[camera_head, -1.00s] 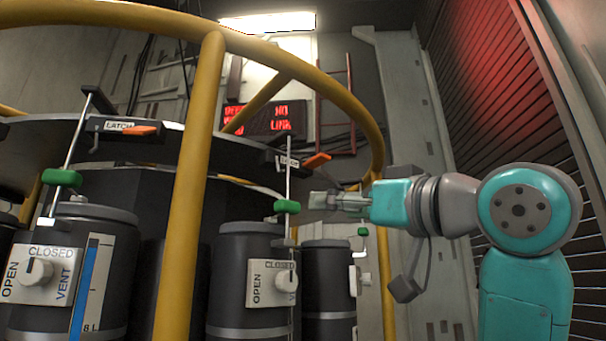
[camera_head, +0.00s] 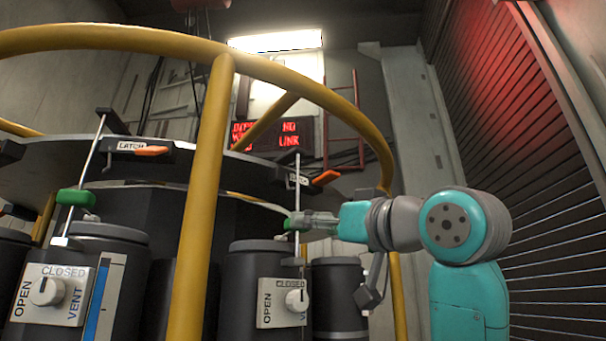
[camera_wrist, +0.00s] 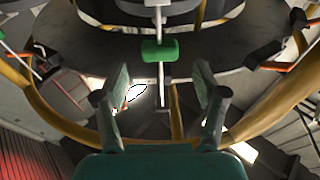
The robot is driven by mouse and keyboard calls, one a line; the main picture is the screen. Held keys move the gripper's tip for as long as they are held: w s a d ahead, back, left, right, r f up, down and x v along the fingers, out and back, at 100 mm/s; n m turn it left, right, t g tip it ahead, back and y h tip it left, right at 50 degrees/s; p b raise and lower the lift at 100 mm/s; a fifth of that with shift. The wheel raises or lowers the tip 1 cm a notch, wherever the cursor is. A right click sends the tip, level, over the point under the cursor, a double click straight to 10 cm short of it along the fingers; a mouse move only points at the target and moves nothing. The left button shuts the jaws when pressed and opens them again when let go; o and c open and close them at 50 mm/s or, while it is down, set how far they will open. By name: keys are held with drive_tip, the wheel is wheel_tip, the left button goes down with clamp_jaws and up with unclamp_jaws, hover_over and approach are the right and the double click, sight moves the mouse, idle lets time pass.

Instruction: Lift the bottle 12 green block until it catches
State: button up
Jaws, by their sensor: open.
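The green block (camera_head: 290,225) sits on a thin upright rod (camera_head: 297,190) in front of a dark bottle (camera_head: 262,275) with a white valve plate. My gripper (camera_head: 305,221) is at the block's height, its fingertips at or very near the block's right side in the head view. In the wrist view the block (camera_wrist: 160,50) is centred left to right, just beyond the open fingertips (camera_wrist: 162,80). Nothing is held. Above the block is a LATCH label with an orange lever (camera_head: 326,178). No bottle number is readable. Contact cannot be told.
A yellow rail (camera_head: 205,190) with a post rings the rack, close to my arm. A second green block (camera_head: 76,198) is on a rod at the left, by another bottle (camera_head: 105,240) and orange latch (camera_head: 152,150). A slatted shutter (camera_head: 510,130) is at the right.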

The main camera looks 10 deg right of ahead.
drive_tip(key=shift+x, duration=2.1)
drive_tip(key=shift+w+a, duration=0.1)
drive_tip(key=shift+c, duration=0.3)
clamp_jaws()
wheel_tip(320, 180, up, 9)
drive_tip(key=shift+r, duration=0.25)
drive_tip(key=shift+o, duration=0.3)
unclamp_jaws()
drive_tip(key=shift+f, duration=0.1)
drive_tip(key=v, duration=0.9)
idle(0.6)
